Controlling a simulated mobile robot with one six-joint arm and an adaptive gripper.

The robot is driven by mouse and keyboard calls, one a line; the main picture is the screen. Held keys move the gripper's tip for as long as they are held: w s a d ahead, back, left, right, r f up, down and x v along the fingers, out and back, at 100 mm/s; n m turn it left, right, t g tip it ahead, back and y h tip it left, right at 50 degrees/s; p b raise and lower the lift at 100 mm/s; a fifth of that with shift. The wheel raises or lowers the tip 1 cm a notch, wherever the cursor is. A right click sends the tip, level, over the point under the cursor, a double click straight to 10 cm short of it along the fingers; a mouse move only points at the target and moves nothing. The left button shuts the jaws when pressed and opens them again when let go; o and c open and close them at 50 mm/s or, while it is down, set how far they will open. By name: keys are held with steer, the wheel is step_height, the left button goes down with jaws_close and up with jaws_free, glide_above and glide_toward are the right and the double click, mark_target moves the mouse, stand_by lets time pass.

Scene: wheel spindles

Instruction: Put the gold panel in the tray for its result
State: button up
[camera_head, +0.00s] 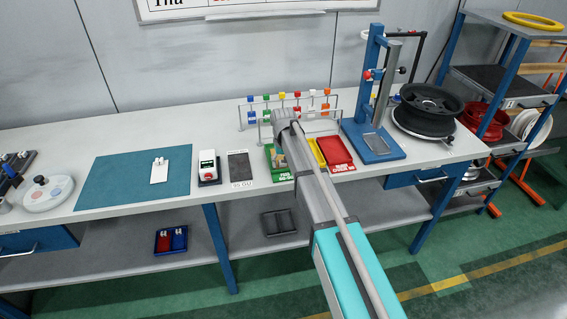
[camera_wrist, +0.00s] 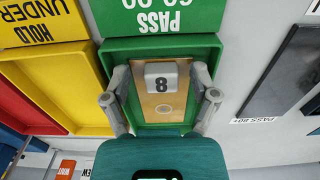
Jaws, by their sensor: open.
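The gold panel (camera_wrist: 149,105) lies flat inside the green tray (camera_wrist: 211,58) in the wrist view, with a grey block marked 8 (camera_wrist: 161,76) on it. The green tray carries a PASS label, upside down and partly cut off. My gripper (camera_wrist: 163,101) is open, one finger on each side of the panel, low over the tray. I cannot tell whether the fingers touch the panel. The yellow tray (camera_wrist: 82,72), labelled HOLD UNDER, is beside it, with the red tray (camera_head: 334,152) beyond. In the head view my arm hides the gripper and part of the green tray (camera_head: 277,172).
A dark grey plate (camera_head: 239,166) and a white and red device (camera_head: 207,166) stand left of the trays. A rack with coloured pieces (camera_head: 290,103) is behind. A blue press stand (camera_head: 375,140) and a wheel (camera_head: 430,104) are to the right. A blue-green mat (camera_head: 120,181) lies left.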

step_height(320, 180, up, 12)
steer(key=p, duration=1.2)
steer(key=shift+s, duration=0.1)
stand_by(0.6)
steer(key=s+d+m, duration=0.3)
steer(key=s+d, duration=2)
steer(key=s, duration=0.2)
steer(key=shift+s, duration=0.35)
